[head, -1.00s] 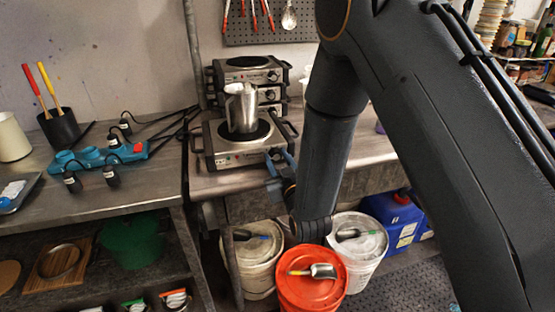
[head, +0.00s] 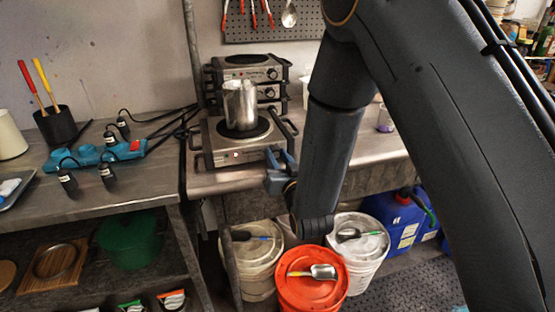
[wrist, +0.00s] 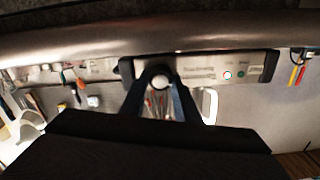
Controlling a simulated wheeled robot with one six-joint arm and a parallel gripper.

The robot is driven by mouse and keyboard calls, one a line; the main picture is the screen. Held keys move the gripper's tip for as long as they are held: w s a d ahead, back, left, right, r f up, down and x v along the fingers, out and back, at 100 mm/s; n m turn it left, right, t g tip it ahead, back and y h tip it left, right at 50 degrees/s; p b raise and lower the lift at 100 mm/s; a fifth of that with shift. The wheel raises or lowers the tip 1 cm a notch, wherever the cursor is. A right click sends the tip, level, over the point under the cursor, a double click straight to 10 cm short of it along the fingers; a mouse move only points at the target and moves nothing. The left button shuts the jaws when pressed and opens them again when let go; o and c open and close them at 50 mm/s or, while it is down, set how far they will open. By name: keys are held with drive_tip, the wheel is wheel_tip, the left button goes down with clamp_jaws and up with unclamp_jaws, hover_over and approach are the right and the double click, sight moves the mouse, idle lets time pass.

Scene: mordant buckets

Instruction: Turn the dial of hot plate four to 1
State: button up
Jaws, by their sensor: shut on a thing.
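The front hot plate (head: 208,150) stands on the metal bench with a metal jug (head: 240,105) on its round plate. Its front panel also shows in the wrist view (wrist: 200,68), with a red and a green light. My gripper (head: 280,160) is at the right end of this panel and hides the dial in the head view. In the wrist view my fingers (wrist: 161,88) are shut on the round dial (wrist: 160,79). The dial's pointer and numbers cannot be read, and I cannot read a plate number.
More hot plates (head: 250,70) are stacked behind. A blue power strip (head: 95,154) with black plugs lies on the left bench. Below my gripper stand a red-lidded bucket (head: 310,292) and white buckets (head: 362,252) with scoops on the lids. Blue canisters (head: 402,218) stand to the right.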

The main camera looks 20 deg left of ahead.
drive_tip(key=shift+f+m+b, duration=0.1)
drive_tip(key=shift+m+b, duration=0.3)
drive_tip(key=shift+m, duration=0.7)
drive_tip(key=o, duration=1)
drive_tip(key=shift+o, duration=0.2)
drive_tip(key=b+v, duration=0.1)
drive_tip(key=v, duration=0.6)
drive_tip(key=shift+s+b, duration=0.3)
drive_tip(key=shift+s, duration=0.1)
drive_tip(key=shift+d, duration=0.2)
